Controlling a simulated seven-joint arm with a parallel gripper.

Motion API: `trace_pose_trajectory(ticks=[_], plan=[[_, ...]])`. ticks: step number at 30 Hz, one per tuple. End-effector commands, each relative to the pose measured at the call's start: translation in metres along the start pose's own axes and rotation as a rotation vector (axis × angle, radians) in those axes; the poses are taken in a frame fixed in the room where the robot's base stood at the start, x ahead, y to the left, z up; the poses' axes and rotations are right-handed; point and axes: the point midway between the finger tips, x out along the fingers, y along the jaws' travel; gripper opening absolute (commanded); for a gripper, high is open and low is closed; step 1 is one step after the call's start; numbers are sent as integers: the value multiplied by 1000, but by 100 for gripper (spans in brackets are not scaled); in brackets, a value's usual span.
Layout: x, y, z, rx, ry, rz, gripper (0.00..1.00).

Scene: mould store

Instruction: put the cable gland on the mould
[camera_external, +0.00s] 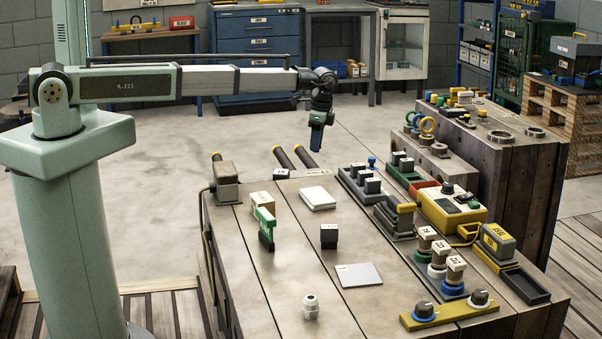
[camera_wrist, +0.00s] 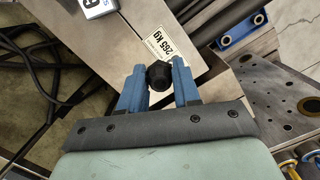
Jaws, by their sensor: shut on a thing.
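My gripper (camera_external: 316,143) hangs in the air beyond the far edge of the broad, low steel block (camera_external: 290,240), pointing down. In the wrist view its blue fingers (camera_wrist: 159,72) are shut on a black hexagonal piece (camera_wrist: 160,77), which looks like a cable gland. The piece is too small to make out in the external view. A light grey cable gland (camera_external: 311,306) stands upright on the low block's near part. A taller steel block (camera_external: 490,150) stands at the right. I cannot tell which block is the mould.
A white pad (camera_external: 318,198), a black block (camera_external: 329,236), a green-and-black piece (camera_external: 265,228) and a grey plate (camera_external: 359,275) lie on the low block. Switches, a yellow control box (camera_external: 452,213) and knobs crowd its right side. Bare steel lies between the left items and the near gland.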

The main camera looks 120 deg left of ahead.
Motion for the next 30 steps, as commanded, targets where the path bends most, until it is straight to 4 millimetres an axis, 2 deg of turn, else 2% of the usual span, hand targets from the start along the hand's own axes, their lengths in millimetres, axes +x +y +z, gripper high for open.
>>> trace_pose_trajectory(ticks=[4, 11, 18, 30], plan=[[26, 0, -3, 1, -1, 1, 4], [43, 0, -6, 2, 0, 0, 4], [71, 0, -9, 2, -1, 0, 4], [75, 0, -9, 2, 0, -1, 4]])
